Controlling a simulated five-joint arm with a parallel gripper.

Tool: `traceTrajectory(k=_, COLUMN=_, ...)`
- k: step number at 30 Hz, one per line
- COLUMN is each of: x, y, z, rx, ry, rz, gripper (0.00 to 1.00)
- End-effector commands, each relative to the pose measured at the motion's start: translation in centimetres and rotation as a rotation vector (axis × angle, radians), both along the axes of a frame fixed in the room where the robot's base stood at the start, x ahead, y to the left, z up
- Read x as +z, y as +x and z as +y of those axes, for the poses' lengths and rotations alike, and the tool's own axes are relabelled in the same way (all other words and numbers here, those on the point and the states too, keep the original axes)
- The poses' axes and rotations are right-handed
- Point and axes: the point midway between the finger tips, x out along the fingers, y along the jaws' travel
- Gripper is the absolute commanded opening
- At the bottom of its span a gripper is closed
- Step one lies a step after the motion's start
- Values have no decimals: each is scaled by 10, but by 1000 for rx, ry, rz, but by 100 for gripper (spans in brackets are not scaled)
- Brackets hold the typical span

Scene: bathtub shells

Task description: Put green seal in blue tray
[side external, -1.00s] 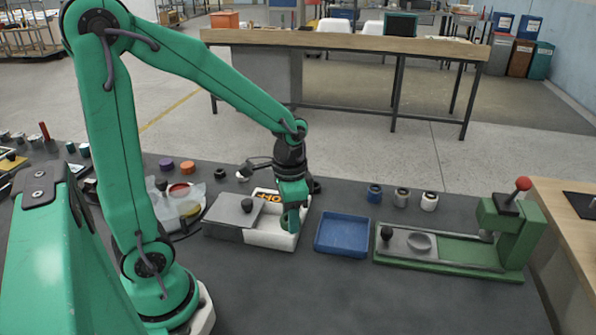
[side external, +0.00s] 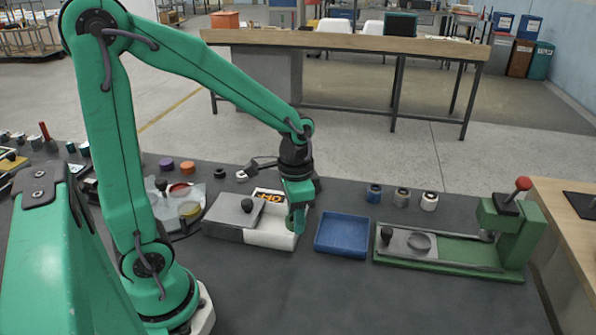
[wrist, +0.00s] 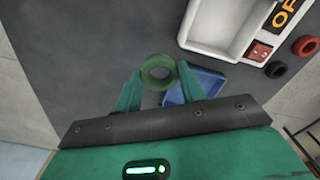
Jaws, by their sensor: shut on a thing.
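My gripper (wrist: 158,88) is shut on the green seal (wrist: 146,74), a ring held between its two green fingers. In the side external view my gripper (side external: 298,222) is at the right end of the white box, left of the blue tray (side external: 341,247). The seal is mostly hidden there behind a finger. The tray lies flat and looks empty. In the wrist view part of the tray (wrist: 210,82) shows behind the right finger, and the seal is beside it rather than inside it.
The white box (side external: 267,238) with a grey lid (side external: 228,213) is close to my gripper's left. A green fixture with a red knob (side external: 523,184) stands right of the tray. Several small cans (side external: 401,198) stand behind the tray. The front bench is clear.

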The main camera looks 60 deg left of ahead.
Motion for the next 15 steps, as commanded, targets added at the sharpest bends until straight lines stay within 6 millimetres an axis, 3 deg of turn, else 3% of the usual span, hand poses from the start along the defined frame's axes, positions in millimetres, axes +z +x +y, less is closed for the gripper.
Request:
traceTrajectory(k=5, x=1, y=22, z=-16, rx=-13, ry=0, rz=2, gripper=18)
traceTrajectory(k=15, x=-1, y=75, z=-69, rx=-34, ry=1, rz=2, gripper=18)
